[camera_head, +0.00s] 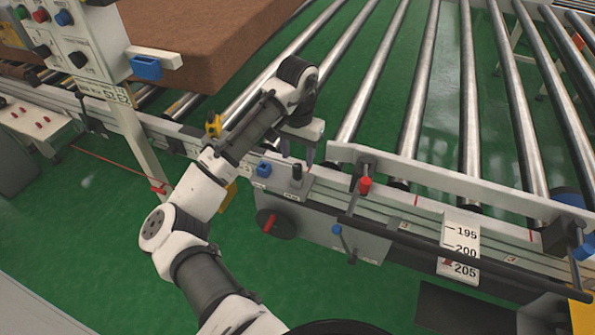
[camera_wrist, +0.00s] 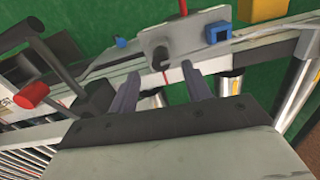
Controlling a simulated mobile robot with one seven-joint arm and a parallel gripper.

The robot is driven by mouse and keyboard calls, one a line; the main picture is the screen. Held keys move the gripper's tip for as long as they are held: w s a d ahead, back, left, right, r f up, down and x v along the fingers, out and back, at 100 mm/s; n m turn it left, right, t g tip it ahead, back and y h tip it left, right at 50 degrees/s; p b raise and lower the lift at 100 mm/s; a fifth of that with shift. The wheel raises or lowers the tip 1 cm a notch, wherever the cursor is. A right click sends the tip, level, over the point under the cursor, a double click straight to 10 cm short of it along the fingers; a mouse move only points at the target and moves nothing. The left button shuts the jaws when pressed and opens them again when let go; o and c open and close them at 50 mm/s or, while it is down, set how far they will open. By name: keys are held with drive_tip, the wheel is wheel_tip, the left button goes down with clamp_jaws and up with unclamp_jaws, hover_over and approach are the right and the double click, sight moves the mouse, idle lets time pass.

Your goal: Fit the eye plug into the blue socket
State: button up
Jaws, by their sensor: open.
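The eye plug (camera_head: 296,174), a small dark upright piece with a pale top, stands on the ledge of the conveyor's side rail. It also shows in the wrist view (camera_wrist: 160,56), just beyond the fingertips. My gripper (camera_head: 297,157) is open and points down above the plug; in the wrist view its two grey fingers (camera_wrist: 160,70) are spread with nothing clearly between them. The blue socket (camera_head: 263,169) sits on the same ledge, left of the plug; in the wrist view the socket (camera_wrist: 217,32) shows a dark opening, right of the plug.
Steel rollers (camera_head: 424,80) lie behind the rail. A brown mattress (camera_head: 200,40) and a control panel (camera_head: 70,38) with another blue holder (camera_head: 146,68) are at left.

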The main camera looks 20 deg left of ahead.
sight(297, 166)
drive_tip(key=shift+f+p, duration=0.85)
drive_tip(key=shift+f, duration=2)
clamp_jaws()
drive_tip(key=shift+r, duration=0.1)
